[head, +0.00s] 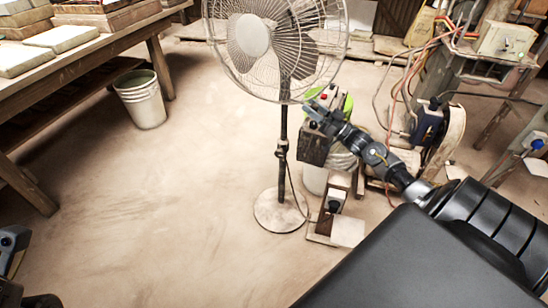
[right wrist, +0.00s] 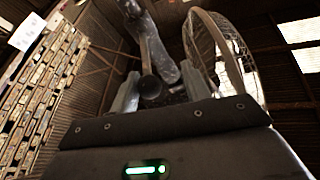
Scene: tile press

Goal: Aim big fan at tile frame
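The big pedestal fan (head: 252,36) stands upright on a round base (head: 280,210), its wire cage facing the front left in the head view. My right gripper (head: 316,110) is just below and right of the cage. In the right wrist view its two fingers are apart (right wrist: 160,92), with a dark rounded knob-like part (right wrist: 149,86) showing between them; I cannot tell if they touch it. The cage (right wrist: 222,55) rises at the right there. A tall rack of tiles (right wrist: 45,95), possibly the tile frame, is at the left. Only dark parts of my left arm show.
A wooden table (head: 120,22) with tiles stands at the upper left, a white bucket (head: 142,100) beside it. A control box (head: 318,135) and a machine with hoses (head: 430,125) are right of the fan's pole. The floor (head: 150,200) left of the fan is clear.

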